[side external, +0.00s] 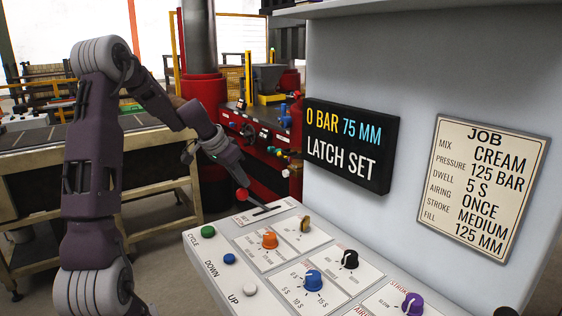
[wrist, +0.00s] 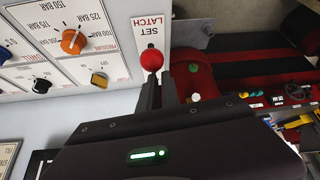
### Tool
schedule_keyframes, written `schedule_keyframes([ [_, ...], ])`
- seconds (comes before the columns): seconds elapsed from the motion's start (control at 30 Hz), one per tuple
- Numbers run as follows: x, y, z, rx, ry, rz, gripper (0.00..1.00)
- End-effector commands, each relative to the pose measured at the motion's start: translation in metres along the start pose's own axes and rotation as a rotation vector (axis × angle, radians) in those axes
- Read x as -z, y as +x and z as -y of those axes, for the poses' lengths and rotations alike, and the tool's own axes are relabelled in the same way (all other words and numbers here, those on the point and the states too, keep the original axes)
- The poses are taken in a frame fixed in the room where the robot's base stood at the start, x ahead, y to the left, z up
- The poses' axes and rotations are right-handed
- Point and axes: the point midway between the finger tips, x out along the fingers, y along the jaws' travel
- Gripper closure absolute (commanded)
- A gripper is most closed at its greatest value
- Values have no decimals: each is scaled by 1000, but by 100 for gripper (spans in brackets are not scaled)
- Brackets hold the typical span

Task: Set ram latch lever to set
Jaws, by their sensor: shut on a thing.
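The ram latch lever has a red ball knob (side external: 242,195) and stands at the far left corner of the sloped control panel, on a plate with a dark slot. The red knob also shows in the wrist view (wrist: 152,60), beside the label reading SET and LATCH. My gripper (side external: 240,185) reaches down to the knob from above. In the wrist view its fingers (wrist: 155,82) are close together at the knob, shut on the lever. The fingers hide part of the lever. The display (side external: 348,148) reads 0 BAR 75 MM and LATCH SET.
The panel carries an orange knob (side external: 270,239), a blue knob (side external: 313,280), a black knob (side external: 349,259), a purple knob (side external: 412,304) and a brass-coloured switch (side external: 305,223). Green (side external: 208,232), blue and white buttons line its front edge. A job card (side external: 484,188) hangs on the wall.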

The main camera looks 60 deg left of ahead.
Motion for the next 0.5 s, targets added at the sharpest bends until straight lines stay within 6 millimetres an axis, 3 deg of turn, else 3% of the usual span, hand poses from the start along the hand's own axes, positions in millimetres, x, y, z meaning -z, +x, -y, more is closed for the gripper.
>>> schedule_keyframes([
  [0.03, -28, 8, 0, -23, -14, 59, 100],
  [0.33, -25, 7, 0, -22, -13, 57, 100],
  [0.5, -1, -3, 2, -12, -8, 37, 100],
])
